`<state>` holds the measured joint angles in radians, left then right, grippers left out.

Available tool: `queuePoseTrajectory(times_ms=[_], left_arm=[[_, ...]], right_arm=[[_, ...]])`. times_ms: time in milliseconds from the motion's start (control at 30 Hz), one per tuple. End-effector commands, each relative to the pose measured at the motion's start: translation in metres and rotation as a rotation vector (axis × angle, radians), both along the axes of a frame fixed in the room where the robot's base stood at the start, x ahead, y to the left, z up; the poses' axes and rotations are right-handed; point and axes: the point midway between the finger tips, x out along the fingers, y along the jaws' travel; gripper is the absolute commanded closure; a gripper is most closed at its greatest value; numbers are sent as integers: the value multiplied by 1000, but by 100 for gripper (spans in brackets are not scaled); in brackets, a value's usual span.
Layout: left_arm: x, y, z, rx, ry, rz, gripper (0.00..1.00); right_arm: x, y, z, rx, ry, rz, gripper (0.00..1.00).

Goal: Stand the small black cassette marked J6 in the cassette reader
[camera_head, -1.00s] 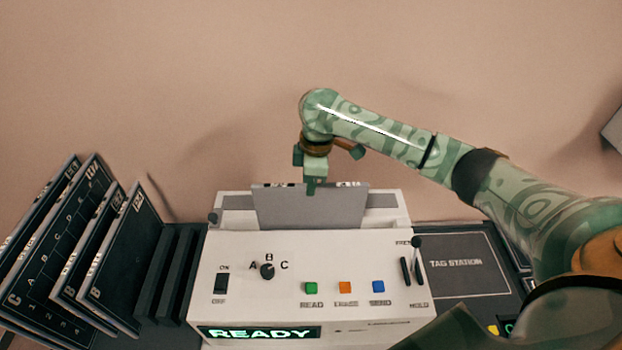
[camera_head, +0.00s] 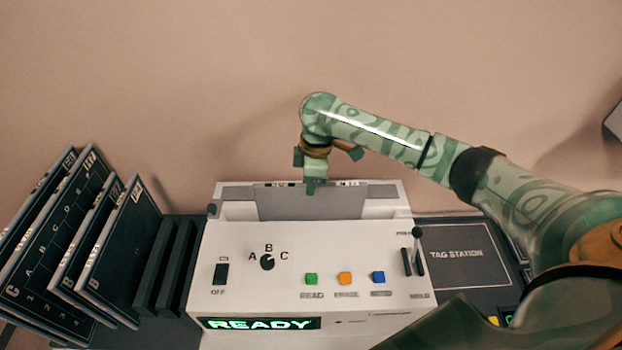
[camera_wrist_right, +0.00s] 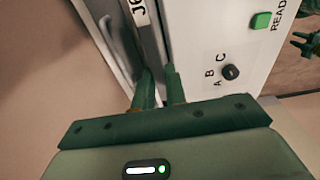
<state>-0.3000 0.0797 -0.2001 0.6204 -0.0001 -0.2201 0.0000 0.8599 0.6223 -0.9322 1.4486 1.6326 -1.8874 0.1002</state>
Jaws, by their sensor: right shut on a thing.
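The cassette (camera_head: 300,205) is upright in the slot at the back of the white cassette reader (camera_head: 225,255), its grey face toward me and its lower part hidden in the reader. A white label with dark characters on its edge shows in the right wrist view (camera_wrist_right: 138,12), only partly. My right gripper (camera_head: 311,188) is shut on the cassette's top edge, near its middle. Its two fingers also show close together in the right wrist view (camera_wrist_right: 160,78).
A dark rack (camera_head: 168,270) on the left holds several large leaning black plates (camera_head: 125,255). The reader front has a knob (camera_head: 267,262), coloured buttons, levers (camera_head: 412,262) and a lit READY display (camera_head: 262,324). A dark tag station pad (camera_head: 460,275) lies to its right.

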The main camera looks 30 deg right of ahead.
Motion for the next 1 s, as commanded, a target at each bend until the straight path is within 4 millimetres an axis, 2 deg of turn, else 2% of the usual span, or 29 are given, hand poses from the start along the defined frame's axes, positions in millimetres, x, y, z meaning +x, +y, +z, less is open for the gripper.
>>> queuePoseTrajectory(times_ms=[333, 667, 700, 800, 1000], left_arm=[[0, 0, -3, 0, 1, 0, 69], [0, 0, -4, 0, 1, 0, 69], [0, 0, -4, 0, 1, 0, 69], [0, 0, -4, 0, 1, 0, 69], [-1, 0, -4, 0, 1, 0, 69]], right_arm=[[0, 1, -10, 1, -2, 1, 100], [0, 0, -11, 1, -2, 1, 100], [0, 0, -11, 1, -2, 1, 84], [0, 0, -11, 1, -2, 1, 61], [-1, 0, -13, -1, 1, 1, 61]])
